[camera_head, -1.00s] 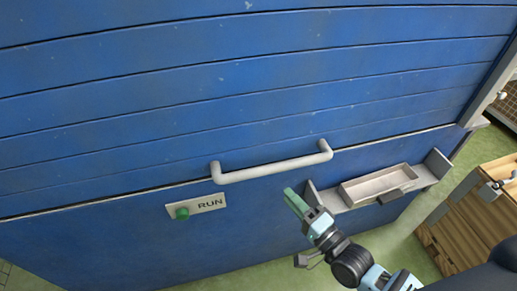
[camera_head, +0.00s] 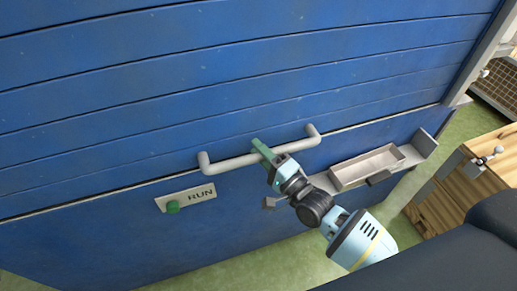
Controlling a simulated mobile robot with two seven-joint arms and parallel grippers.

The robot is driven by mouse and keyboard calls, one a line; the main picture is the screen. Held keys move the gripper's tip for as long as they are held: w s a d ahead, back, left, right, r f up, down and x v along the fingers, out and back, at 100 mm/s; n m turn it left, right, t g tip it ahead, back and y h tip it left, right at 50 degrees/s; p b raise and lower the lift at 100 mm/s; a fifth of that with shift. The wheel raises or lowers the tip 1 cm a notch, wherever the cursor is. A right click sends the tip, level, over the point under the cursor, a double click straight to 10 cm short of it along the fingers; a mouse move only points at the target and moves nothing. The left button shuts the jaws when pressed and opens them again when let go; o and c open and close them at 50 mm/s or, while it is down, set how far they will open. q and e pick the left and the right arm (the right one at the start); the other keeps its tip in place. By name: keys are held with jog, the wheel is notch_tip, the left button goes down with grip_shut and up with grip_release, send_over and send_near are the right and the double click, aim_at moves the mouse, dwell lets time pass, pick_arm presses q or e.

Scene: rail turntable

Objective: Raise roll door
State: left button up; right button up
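The blue slatted roll door (camera_head: 230,80) fills most of the head view. Its bottom edge runs just below a grey bar handle (camera_head: 232,163), and a blue panel (camera_head: 100,240) lies under it. My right gripper (camera_head: 262,150) is at the right half of the handle, its green fingertips overlapping the bar in the picture. Only one finger side shows clearly, so I cannot tell whether it is open or shut, or touching the bar. My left gripper is not in view.
A plate marked RUN with a green button (camera_head: 173,207) is on the lower panel, left of my gripper. A grey shelf with a shallow tray (camera_head: 366,167) is to the right. A wooden crate (camera_head: 470,180) stands at the far right on green floor.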

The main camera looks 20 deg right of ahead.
jog(key=shift+w+a, duration=0.15)
jog(key=shift+w, duration=0.15)
jog(key=shift+c, duration=0.4)
grip_shut()
jog(key=shift+r, duration=0.1)
jog(key=shift+r, duration=0.1)
